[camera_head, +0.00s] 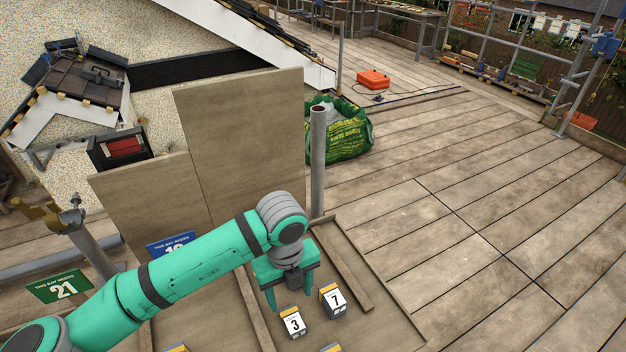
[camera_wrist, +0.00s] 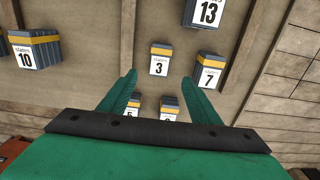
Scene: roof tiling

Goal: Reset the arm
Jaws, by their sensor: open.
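My arm reaches from the lower left of the head view, and my green gripper (camera_head: 292,293) points down over a board with numbered slate stacks. In the wrist view my gripper (camera_wrist: 165,95) shows two green fingers spread apart with nothing between them. The stack marked 3 (camera_head: 293,321) is just below the fingers, and the stack marked 7 (camera_head: 333,300) is to its right. In the wrist view stack 3 (camera_wrist: 160,60) lies beyond the fingertips and stack 7 (camera_wrist: 208,70) is to the right. Both stand apart from the fingers.
The wrist view also shows stacks marked 10 (camera_wrist: 36,50) and 13 (camera_wrist: 208,12). A metal pole (camera_head: 318,160) and tall boards (camera_head: 245,140) stand behind my gripper. A green bag (camera_head: 345,135) sits behind the pole. The plank deck (camera_head: 480,200) at the right is clear.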

